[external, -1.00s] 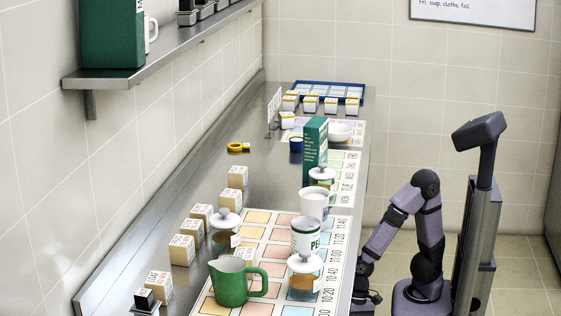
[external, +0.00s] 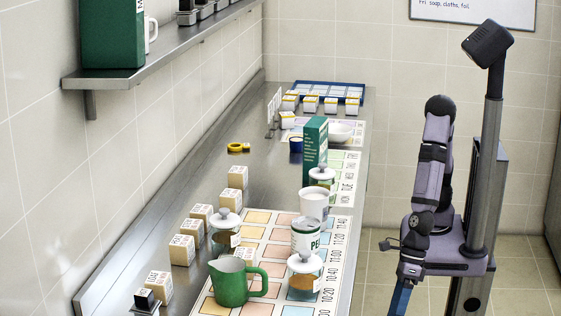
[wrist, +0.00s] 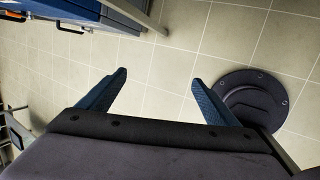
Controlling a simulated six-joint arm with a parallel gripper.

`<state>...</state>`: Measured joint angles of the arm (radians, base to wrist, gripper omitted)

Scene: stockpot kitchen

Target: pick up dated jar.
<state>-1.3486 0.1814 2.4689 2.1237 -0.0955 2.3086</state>
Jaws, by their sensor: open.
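Several lidded glass jars stand on the counter in the external view: a front one (external: 305,282), a left one (external: 225,238) and a far one (external: 322,178). I cannot read a date on any of them, so I cannot tell which is the dated jar. My gripper (external: 401,298) hangs low to the right of the counter, apart from the jars, partly cut off by the bottom edge. In the wrist view my gripper (wrist: 160,78) is open and empty, its two blue fingers spread above the tiled floor. No jar shows there.
A green jug (external: 231,283), a PE-labelled can (external: 306,238), a white cup (external: 314,203) and a green carton (external: 315,145) crowd around the jars. Several small boxes (external: 182,250) line the wall side. A shelf (external: 160,70) overhangs the left. Floor right of the counter is open.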

